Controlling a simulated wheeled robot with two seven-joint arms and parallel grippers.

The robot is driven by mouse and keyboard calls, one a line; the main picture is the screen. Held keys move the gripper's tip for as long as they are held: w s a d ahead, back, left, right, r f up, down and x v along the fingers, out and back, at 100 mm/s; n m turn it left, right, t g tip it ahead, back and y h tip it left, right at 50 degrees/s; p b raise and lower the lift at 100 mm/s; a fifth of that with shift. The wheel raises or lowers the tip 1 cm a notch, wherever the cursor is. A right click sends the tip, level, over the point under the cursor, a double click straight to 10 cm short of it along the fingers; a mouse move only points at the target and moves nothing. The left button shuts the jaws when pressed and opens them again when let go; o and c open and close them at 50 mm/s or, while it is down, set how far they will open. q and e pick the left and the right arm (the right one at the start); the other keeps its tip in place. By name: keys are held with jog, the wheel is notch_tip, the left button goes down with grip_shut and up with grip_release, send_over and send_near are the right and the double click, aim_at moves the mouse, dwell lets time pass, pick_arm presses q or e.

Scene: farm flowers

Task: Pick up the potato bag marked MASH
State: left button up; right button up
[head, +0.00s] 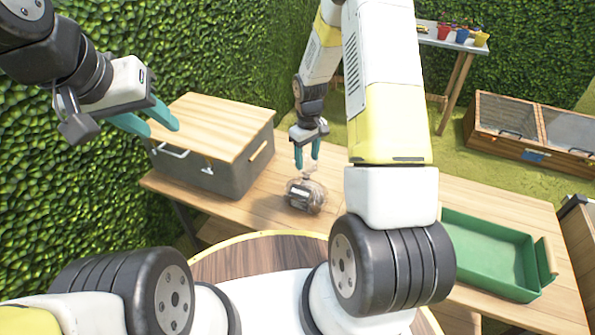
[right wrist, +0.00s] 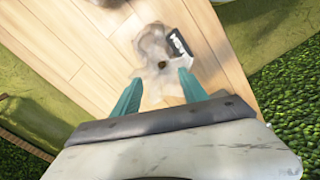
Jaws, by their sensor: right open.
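A small clear bag with a dark label (head: 306,195) stands on the wooden table, near the middle of the head view. The label's wording is too small to read. The bag also shows in the right wrist view (right wrist: 157,48), with its gathered top towards the camera. My right gripper (head: 307,165) is open and points down just above the bag. In the right wrist view its two teal fingers lie on either side of the bag's near part. My left gripper (head: 155,122) is empty and raised at the left, its teal fingers apart.
A grey box with a wooden lid (head: 212,150) stands left of the bag. A green tray (head: 490,252) lies at the table's right. Bare wooden table (head: 258,200) surrounds the bag. A cold frame (head: 530,130) and a side table with colored pots (head: 455,40) stand further back.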

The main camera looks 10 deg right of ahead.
aim_at(306, 177)
jog(key=f, duration=0.8)
jog(key=shift+s+a+f, duration=0.15)
jog(key=shift+s+f, duration=0.1)
jog(key=shift+f, duration=0.1)
grip_shut()
jog(key=shift+r, duration=0.1)
dwell(0.9)
